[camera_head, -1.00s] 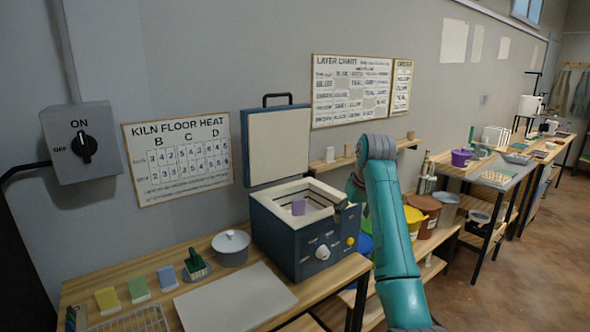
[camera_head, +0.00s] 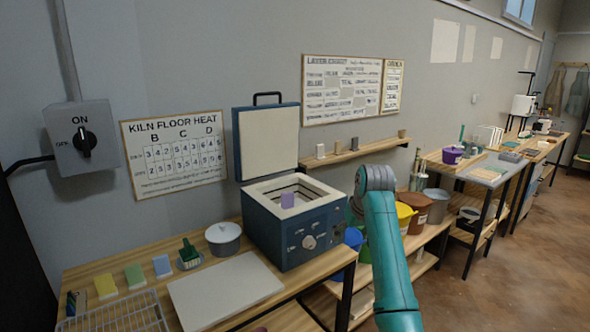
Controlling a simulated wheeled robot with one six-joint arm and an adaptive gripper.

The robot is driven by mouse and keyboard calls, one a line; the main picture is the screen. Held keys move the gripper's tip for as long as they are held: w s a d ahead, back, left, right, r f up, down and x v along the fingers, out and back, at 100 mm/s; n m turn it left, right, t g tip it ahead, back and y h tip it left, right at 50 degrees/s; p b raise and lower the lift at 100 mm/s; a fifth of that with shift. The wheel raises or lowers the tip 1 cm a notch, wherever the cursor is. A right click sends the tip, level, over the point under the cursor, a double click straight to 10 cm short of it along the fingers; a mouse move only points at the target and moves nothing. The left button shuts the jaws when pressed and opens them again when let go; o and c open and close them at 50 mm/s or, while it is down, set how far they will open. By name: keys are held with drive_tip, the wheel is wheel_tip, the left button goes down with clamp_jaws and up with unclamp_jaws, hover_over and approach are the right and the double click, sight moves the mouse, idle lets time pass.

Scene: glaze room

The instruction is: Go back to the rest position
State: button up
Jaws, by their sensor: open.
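My teal arm (camera_head: 386,245) rises at the right of centre, its rounded grey-teal joint (camera_head: 375,178) uppermost, in front of the shelving right of the kiln. A small dark teal part of the arm shows at the joint's left side. My gripper's fingers do not show; the arm hides what lies behind it. The blue kiln (camera_head: 300,232) stands on the wooden bench with its lid (camera_head: 268,139) raised. A small purple block (camera_head: 287,200) is inside the kiln, apart from my arm.
A grey lidded pot (camera_head: 223,240), a pale board (camera_head: 226,290), a wire rack (camera_head: 118,318) and several coloured blocks lie on the bench (camera_head: 335,262). A wall shelf (camera_head: 345,157) and yellow (camera_head: 404,218) and brown buckets are near my arm. Open floor (camera_head: 490,275) lies to the right.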

drive_tip(key=s+f+m+t, duration=0.1)
drive_tip(key=s+f, duration=0.4)
drive_tip(key=f, duration=0.8)
drive_tip(key=s+f+t, duration=0.1)
drive_tip(key=s+f, duration=0.4)
drive_tip(key=f, duration=0.8)
drive_tip(key=s+d+f+t, duration=0.1)
drive_tip(key=s+f, duration=0.5)
drive_tip(key=s, duration=0.4)
drive_tip(key=s+d+f+t, duration=0.1)
drive_tip(key=s+f+t, duration=0.1)
drive_tip(key=s+f, duration=0.6)
drive_tip(key=s+r+m+t, duration=0.1)
drive_tip(key=s+r, duration=0.1)
drive_tip(key=s, duration=1)
drive_tip(key=s+r+t, duration=0.1)
drive_tip(key=s+r, duration=0.1)
drive_tip(key=s, duration=1)
drive_tip(key=s+r+t+h, duration=0.1)
drive_tip(key=s+r+t, duration=0.2)
drive_tip(key=s+r, duration=1.5)
drive_tip(key=shift+s+d+r+m, duration=0.15)
drive_tip(key=shift+s+d+m, duration=0.05)
drive_tip(key=shift+d+m, duration=0.1)
